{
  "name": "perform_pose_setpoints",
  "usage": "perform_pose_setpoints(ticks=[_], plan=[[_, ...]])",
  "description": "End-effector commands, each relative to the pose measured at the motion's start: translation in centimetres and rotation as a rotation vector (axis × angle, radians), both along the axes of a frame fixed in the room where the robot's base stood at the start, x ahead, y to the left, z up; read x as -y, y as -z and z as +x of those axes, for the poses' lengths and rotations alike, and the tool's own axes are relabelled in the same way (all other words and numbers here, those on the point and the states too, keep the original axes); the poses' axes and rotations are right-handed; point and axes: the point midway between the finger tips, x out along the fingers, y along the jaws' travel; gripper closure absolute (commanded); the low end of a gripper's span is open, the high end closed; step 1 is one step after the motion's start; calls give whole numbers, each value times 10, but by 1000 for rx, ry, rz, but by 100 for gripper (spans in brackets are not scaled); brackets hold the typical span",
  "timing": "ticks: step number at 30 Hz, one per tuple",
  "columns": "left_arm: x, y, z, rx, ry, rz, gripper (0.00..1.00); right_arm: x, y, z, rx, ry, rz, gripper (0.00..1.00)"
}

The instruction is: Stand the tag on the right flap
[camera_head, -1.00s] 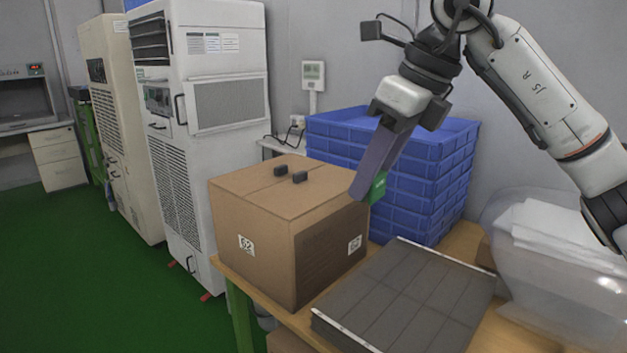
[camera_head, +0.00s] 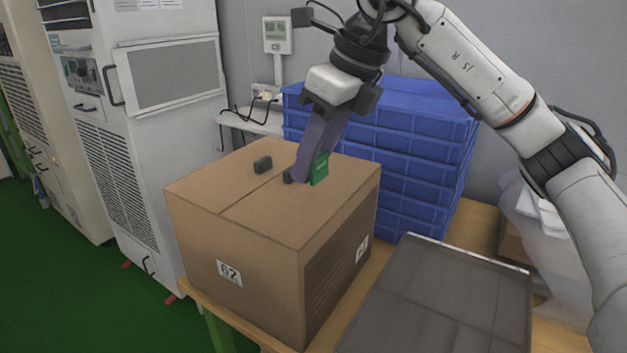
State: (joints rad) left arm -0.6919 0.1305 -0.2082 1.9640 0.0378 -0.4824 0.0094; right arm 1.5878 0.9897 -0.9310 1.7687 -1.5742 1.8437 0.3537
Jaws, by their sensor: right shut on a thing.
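The green tag (camera_head: 320,169) is held upright between the long grey fingers of my right gripper (camera_head: 306,172). The tag is over the right flap (camera_head: 305,212) of the closed cardboard box, right of the seam. I cannot tell whether its lower edge touches the flap. One small dark block (camera_head: 263,165) sits on the left flap (camera_head: 222,185). A second dark block (camera_head: 288,177) shows at the fingertips, partly hidden by them. My left gripper is not in view.
Blue stacked crates (camera_head: 405,150) stand behind the box. A dark grey panelled tray (camera_head: 440,300) lies on the wooden table (camera_head: 474,238) at the right. A white cabinet (camera_head: 140,130) stands at the left. The front of the right flap is clear.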

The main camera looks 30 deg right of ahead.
Motion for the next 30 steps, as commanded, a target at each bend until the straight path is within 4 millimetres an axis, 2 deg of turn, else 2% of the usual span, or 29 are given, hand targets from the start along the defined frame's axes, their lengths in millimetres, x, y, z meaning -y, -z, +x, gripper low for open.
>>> perform_pose_setpoints(ticks=[10, 20, 21, 24, 30], plan=[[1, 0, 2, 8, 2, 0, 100, 1, 39, -1, -2, 0, -1, 86], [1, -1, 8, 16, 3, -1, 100, 0, 43, 0, 1, -1, 0, 86], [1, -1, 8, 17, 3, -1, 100, 0, 43, 0, 1, -1, 0, 63], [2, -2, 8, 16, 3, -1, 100, 0, 42, 0, 1, -1, 0, 46], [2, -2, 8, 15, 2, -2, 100, 0, 42, 0, 1, -1, 0, 46]])
